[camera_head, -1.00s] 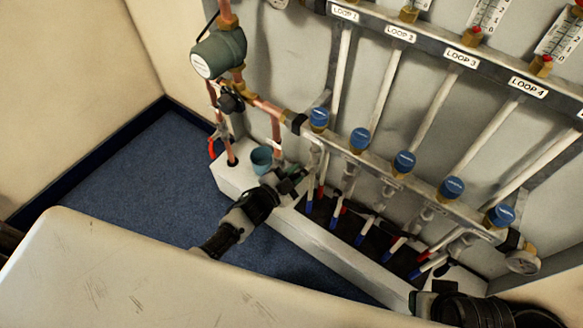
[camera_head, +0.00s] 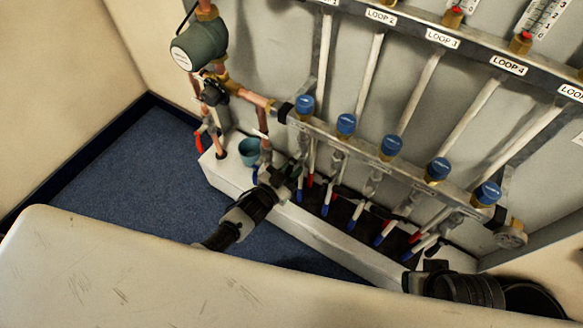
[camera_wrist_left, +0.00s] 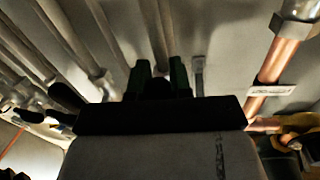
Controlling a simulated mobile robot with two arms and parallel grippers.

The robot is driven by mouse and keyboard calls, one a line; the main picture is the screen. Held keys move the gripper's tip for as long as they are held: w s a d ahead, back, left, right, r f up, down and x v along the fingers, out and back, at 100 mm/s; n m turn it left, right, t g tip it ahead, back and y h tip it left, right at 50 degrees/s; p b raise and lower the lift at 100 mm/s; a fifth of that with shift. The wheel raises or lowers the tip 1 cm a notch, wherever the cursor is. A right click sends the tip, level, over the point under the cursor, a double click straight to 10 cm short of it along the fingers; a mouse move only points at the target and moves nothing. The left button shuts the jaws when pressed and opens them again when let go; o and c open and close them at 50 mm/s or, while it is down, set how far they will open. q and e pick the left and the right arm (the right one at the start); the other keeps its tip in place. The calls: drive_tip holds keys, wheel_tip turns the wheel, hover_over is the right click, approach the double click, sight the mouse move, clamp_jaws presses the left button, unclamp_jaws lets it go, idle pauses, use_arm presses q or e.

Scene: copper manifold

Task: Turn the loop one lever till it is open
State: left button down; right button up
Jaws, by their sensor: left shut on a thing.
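The manifold's lower bar (camera_head: 325,127) carries a row of blue caps, the leftmost being the loop one cap (camera_head: 304,105). My left gripper (camera_head: 293,173) is below that cap, at the bottom of the leftmost valve. It is shut on the loop one lever, which its fingers mostly hide in the head view. In the left wrist view, a dark piece shows between the two green fingers (camera_wrist_left: 158,82). The lever's angle cannot be told. My right gripper (camera_head: 433,268) is at the lower right, dark and partly seen, its jaws unclear.
Pipes with red and blue bands (camera_head: 327,203) stand close to the right of my left gripper. A teal cup (camera_head: 250,151), copper pipes and a green pump (camera_head: 205,46) are to its left. A white ledge (camera_head: 310,230) runs below. Blue carpet (camera_head: 130,180) is clear.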

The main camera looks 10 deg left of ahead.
idle(0.3)
use_arm(q)
drive_tip(key=c, duration=1)
unclamp_jaws()
drive_tip(key=shift+c, duration=0.2)
drive_tip(key=shift+s+a, duration=0.1)
drive_tip(key=shift+s, duration=0.05)
use_arm(e)
drive_tip(key=shift+r, duration=0.1)
use_arm(q)
drive_tip(key=shift+s+a, duration=0.15)
drive_tip(key=shift+s, duration=0.15)
drive_tip(key=p+v, duration=0.2)
drive_tip(key=v, duration=0.8)
use_arm(e)
drive_tip(key=shift+x, duration=1.55)
drive_tip(key=shift+w, duration=0.1)
